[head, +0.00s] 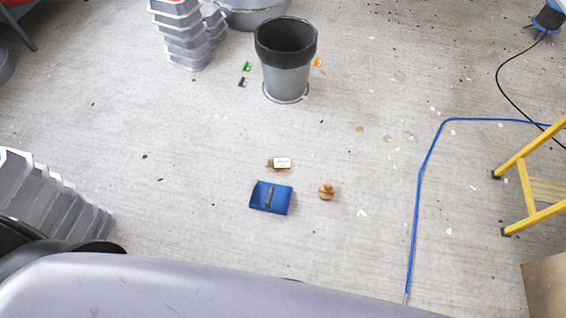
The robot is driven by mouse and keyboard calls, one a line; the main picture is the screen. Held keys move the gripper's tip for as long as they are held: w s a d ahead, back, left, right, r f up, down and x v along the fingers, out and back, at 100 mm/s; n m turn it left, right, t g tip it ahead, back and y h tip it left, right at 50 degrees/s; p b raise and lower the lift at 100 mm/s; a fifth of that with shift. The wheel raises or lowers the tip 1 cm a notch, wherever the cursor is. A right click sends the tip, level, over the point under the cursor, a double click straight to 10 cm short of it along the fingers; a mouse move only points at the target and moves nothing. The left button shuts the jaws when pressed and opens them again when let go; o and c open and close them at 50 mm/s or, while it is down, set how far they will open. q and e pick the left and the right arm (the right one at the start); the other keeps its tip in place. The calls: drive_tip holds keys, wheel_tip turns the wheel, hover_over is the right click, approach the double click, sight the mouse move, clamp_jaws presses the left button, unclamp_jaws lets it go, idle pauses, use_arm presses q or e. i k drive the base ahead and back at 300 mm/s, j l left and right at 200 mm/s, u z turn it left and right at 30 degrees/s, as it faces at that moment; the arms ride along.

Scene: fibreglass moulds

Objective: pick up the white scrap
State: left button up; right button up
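A small white block-like piece (282,163) with faint dark marks lies on the floor near the middle of the head view. It is the clearest match for the white scrap, but it is too small to identify surely. A brown patch or piece (270,164) shows at its left edge. Several tiny white flecks also dot the floor, mostly on the right. Neither of my grippers shows in the head view.
Just nearer lie a blue dustpan-like object (271,198) and a round tan object (327,192). A grey bin (287,78) stands behind. Grey moulds (50,200) are at left. A blue hose (415,215) and yellow ladder (525,180) are at right. Floor around the white piece is mostly clear.

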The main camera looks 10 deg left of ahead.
sight(278, 163)
drive_tip(key=z, duration=0.45)
drive_tip(key=i+j+z, duration=0.1)
drive_tip(key=j+z, duration=0.35)
drive_tip(key=j, duration=0.15)
drive_tip(key=j+z, duration=0.45)
drive_tip(key=j, duration=0.15)
drive_tip(key=i, duration=0.05)
